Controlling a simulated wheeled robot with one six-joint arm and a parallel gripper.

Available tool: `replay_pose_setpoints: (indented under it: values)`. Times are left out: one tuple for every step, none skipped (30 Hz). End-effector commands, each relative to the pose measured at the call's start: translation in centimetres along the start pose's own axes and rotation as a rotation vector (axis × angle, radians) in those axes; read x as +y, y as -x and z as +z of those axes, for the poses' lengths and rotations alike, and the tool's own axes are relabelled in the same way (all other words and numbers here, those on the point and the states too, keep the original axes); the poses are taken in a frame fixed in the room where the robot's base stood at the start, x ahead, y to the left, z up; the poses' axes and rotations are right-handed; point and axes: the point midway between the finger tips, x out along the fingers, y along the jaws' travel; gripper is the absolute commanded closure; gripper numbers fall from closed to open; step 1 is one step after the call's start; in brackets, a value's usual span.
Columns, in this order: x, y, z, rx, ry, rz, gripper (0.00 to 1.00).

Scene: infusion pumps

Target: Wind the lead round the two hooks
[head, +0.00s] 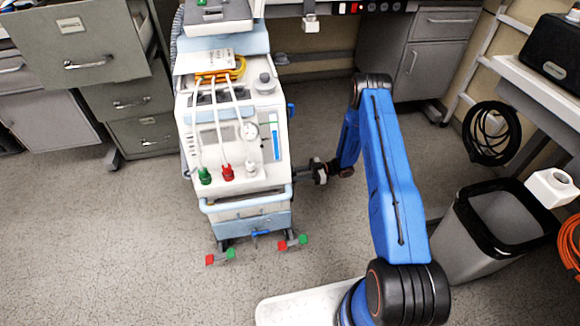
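A white and pale blue wheeled pump cart (207,137) stands left of the picture's middle. My gripper (304,170) is at the end of my blue arm, close by the cart's right side. Its fingers are small and dark, so I cannot tell whether they are open or whether they touch the cart. A small blue part (291,110) sticks out of the cart's right side above my gripper; I cannot tell if it is a hook. I cannot clearly pick out two hooks or the task's lead. A yellow-orange coil (232,72) lies on the cart's top.
White hoses run down the cart's front to green (205,176) and red (227,173) fittings. A black cable coil (491,133) hangs at right above a waste bin (487,232). An open drawer (85,48) juts out at upper left. Floor left of the cart is clear.

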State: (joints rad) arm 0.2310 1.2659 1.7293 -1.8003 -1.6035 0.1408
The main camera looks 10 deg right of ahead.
Motion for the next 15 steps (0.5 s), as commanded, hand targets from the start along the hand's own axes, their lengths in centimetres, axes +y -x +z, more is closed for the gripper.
replay_pose_setpoints:
  values:
    - [-1.1,0.0,0.1,0.001,-0.005,0.001,1.00]
    - [-1.6,0.0,0.1,0.000,-0.005,0.001,1.00]
    - [-2.4,0.0,0.1,0.000,-0.006,0.001,1.00]
    - [-3.0,0.0,0.1,0.000,-0.006,0.001,1.00]
    - [-3.6,0.0,0.1,0.000,-0.005,0.000,1.00]
    - [-4.4,0.0,0.0,0.000,-0.006,0.000,1.00]
    - [-4.9,0.0,0.0,0.000,-0.005,0.000,1.00]
    - [-5.5,0.0,0.0,0.001,-0.005,0.000,1.00]
    - [-6.3,0.0,0.0,0.001,-0.005,0.001,1.00]
    - [-6.8,0.0,0.0,0.001,-0.005,0.001,1.00]
    - [-7.3,0.0,-0.3,0.001,-0.003,0.001,1.00]
    - [-7.8,0.0,-0.9,0.000,-0.003,0.001,1.00]
    - [-8.2,0.0,-1.3,0.000,-0.002,0.001,1.00]
    - [-8.7,0.0,-1.7,0.000,-0.002,0.001,1.00]
    - [-9.2,0.0,-2.2,0.000,-0.002,0.001,1.00]
